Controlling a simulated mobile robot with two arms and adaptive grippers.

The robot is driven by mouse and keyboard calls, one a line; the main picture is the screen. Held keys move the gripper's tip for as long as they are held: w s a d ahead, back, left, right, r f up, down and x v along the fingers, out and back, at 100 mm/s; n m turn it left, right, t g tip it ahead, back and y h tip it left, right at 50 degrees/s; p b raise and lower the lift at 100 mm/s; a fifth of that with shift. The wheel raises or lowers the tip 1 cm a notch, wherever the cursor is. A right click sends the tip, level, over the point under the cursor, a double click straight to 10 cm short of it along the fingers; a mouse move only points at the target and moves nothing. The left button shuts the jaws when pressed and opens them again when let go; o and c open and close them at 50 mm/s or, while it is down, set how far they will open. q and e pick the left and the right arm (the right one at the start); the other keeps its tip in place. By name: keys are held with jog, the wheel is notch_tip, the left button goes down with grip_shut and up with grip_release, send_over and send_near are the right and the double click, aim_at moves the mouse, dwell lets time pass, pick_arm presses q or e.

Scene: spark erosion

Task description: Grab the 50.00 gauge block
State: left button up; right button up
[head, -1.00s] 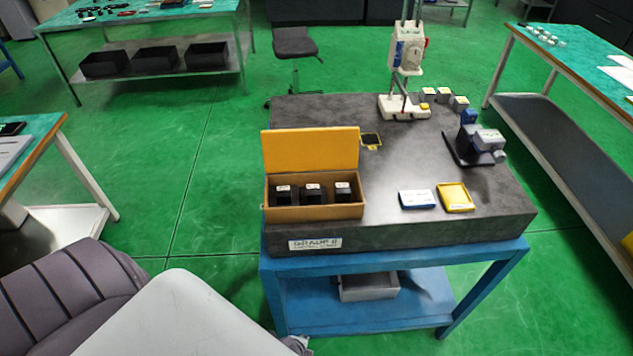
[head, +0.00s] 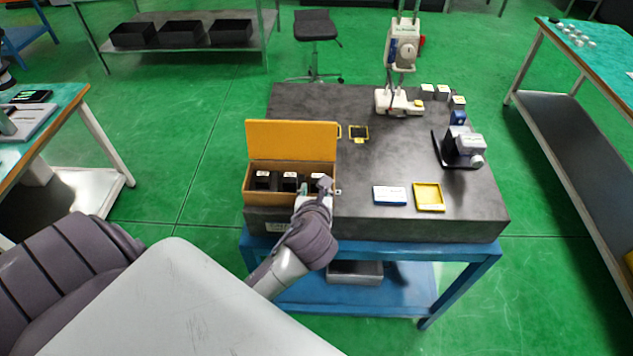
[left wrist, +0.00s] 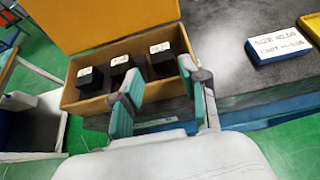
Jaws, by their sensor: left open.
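Three dark blocks with white labels sit in a row in an open wooden box (head: 272,198): left (head: 263,180), middle (head: 290,181) and right (head: 316,178). They also show in the left wrist view: left (left wrist: 90,80), middle (left wrist: 122,70) and right (left wrist: 160,60). Their labels are too small to read, so I cannot tell which is 50.00. My left gripper (head: 321,186) is at the box's front right corner. In the left wrist view its teal-padded fingers (left wrist: 158,82) are apart and empty, near the right block. My right gripper is not in view.
The box's yellow lid (head: 292,140) stands open behind the blocks. A white-and-blue card (head: 390,195) and a yellow tray (head: 429,197) lie to the right on the dark granite plate (head: 370,165). A micrometer-like device (head: 463,145) and a stand (head: 402,60) are further back.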

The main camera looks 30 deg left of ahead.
aim_at(317, 180)
pick_arm(q)
jog(key=shift+d+x, duration=0.2)
jog(key=shift+x, duration=1)
jog(key=shift+w+a+f, duration=0.2)
jog(key=shift+w+a, duration=0.05)
jog(key=shift+w, duration=0.15)
jog(key=p+x, duration=0.1)
jog(key=x, duration=0.3)
jog(key=shift+w+a+f+p, duration=0.15)
jog(key=shift+w+f+p, duration=0.05)
jog(key=shift+f+p, duration=0.2)
jog(key=shift+s, duration=0.1)
jog(key=shift+c, duration=0.6)
grip_shut()
jog(key=shift+r, duration=0.15)
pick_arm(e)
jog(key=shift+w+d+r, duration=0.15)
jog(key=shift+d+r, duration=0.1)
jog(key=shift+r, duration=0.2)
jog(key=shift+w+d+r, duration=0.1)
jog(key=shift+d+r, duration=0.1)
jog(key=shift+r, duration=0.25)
